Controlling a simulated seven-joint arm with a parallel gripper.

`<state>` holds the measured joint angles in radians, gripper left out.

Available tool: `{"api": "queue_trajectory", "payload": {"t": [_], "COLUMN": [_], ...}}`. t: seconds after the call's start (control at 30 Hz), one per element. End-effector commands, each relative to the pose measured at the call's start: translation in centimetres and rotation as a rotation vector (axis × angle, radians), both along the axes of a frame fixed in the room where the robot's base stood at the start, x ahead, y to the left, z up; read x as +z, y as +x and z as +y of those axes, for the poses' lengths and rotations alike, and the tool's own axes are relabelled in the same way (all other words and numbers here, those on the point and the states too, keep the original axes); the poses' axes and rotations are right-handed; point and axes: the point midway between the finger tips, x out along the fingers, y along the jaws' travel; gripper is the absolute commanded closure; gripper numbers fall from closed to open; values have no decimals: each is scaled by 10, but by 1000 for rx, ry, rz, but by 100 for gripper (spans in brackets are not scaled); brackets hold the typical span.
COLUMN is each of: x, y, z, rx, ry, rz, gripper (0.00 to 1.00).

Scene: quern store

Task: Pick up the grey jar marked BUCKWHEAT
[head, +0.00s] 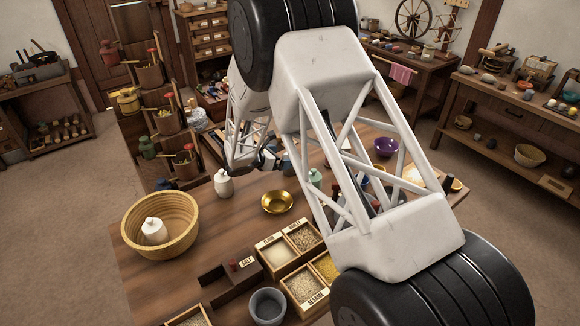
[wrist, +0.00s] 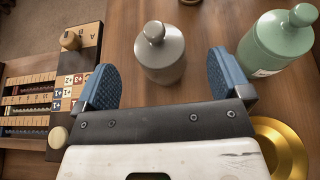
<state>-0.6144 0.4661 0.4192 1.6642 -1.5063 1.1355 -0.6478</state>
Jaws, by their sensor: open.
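A grey jar (wrist: 160,54) with a round knob lid stands upright in the wrist view, just beyond and between the two blue fingertips. No marking shows on its visible side, so I cannot read BUCKWHEAT. My gripper (wrist: 161,82) is open, with nothing between its pads. A pale green jar (wrist: 278,42) stands close to the right finger; part of its label shows. In the head view my gripper (head: 272,160) is small and partly hidden by my arm, over the table's far half. I cannot clearly make out the grey jar there.
A brass bowl (head: 277,201) lies near my gripper. An off-white jar (head: 223,183) stands to its left. A wicker basket (head: 187,213) holds another pale jar. Labelled grain boxes (head: 273,250) stand at the front. An abacus (wrist: 26,102) lies left in the wrist view.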

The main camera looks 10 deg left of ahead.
Motion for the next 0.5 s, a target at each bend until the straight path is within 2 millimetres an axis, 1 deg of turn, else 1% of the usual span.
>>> {"api": "queue_trajectory", "payload": {"t": [0.33,0.5], "x": [-1,-5], "y": [1,10], "z": [-1,-8], "rx": [0,-2], "ry": [1,1], "rz": [-1,1], "gripper": [4,4]}}
